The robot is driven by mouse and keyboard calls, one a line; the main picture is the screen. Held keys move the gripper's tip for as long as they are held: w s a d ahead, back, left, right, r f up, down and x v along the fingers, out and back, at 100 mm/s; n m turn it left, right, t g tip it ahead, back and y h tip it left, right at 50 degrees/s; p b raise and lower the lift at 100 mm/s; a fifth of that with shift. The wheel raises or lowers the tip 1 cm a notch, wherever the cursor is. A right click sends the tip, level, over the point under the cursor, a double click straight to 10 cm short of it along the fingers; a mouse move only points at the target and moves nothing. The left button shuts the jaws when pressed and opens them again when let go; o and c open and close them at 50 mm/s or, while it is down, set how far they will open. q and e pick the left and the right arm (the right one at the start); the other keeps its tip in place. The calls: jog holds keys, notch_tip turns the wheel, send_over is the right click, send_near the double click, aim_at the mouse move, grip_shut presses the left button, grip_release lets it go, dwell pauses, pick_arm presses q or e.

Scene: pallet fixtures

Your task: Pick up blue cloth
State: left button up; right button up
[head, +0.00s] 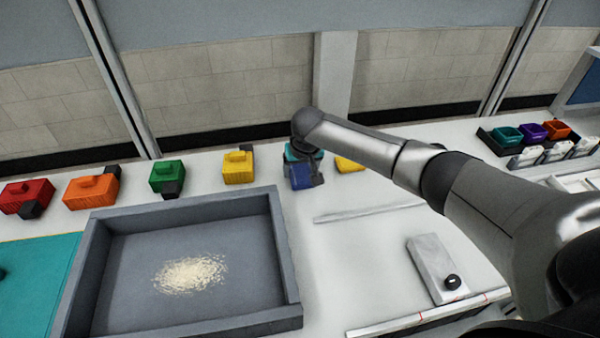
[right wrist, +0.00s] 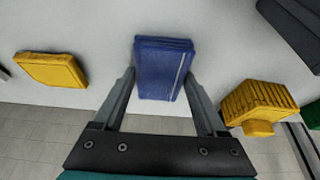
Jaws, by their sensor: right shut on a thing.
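The blue cloth (right wrist: 163,62) is a folded, flat-looking bundle between the fingers of my right gripper (right wrist: 160,78) in the right wrist view. The fingers press on its two sides. In the head view the blue cloth (head: 299,178) shows below the end of my right arm, at the back of the white table, and my right gripper (head: 305,170) partly covers it. I cannot tell whether the cloth is clear of the table. My left gripper is not in view.
A yellow cloth (head: 348,164) lies just right of the gripper. Yellow (head: 238,169), green (head: 166,175), orange (head: 90,191) and red (head: 26,195) ribbed blocks line the back left. A grey tray (head: 284,240) holding pale grains stands in front. A small-bin rack (head: 490,140) is at right.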

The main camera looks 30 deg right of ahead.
aim_at(300, 172)
jog(key=shift+c, duration=1.1)
jog(key=shift+r+b, duration=0.2)
jog(key=shift+b, duration=0.2)
notch_tip(300, 172, up, 20)
jog(key=p, duration=0.4)
jog(key=o, duration=0.8)
jog(key=c, duration=0.7)
jog(key=shift+o, duration=0.2)
jog(key=shift+a, duration=0.1)
